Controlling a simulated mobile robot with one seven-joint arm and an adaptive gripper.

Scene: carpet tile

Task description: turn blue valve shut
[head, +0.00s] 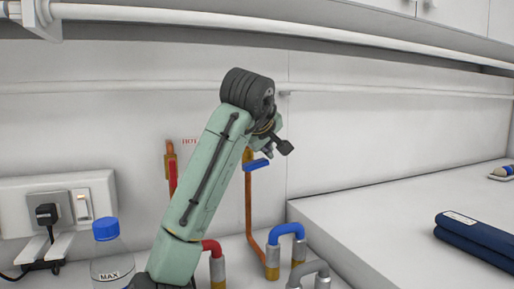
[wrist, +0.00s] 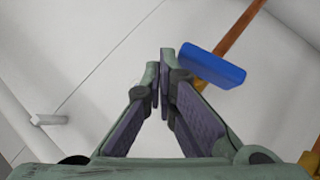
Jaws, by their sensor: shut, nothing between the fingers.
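The blue valve handle (head: 258,164) sits on a copper pipe against the wall, just below my gripper in the head view. In the wrist view the blue handle (wrist: 211,64) lies just right of my gripper's fingertips (wrist: 160,57), very close to the right finger. I cannot tell whether they touch. My gripper (head: 281,150) is shut and empty. The valve body is partly hidden behind my gripper in the head view. The copper pipe (wrist: 243,27) runs diagonally behind the handle.
A red valve handle (head: 173,176) on another copper pipe is left of my arm. Blue (head: 287,230), red (head: 211,246) and grey (head: 308,269) bent pipes stand below. A blue-capped bottle (head: 106,230) and a wall socket (head: 60,205) are at left.

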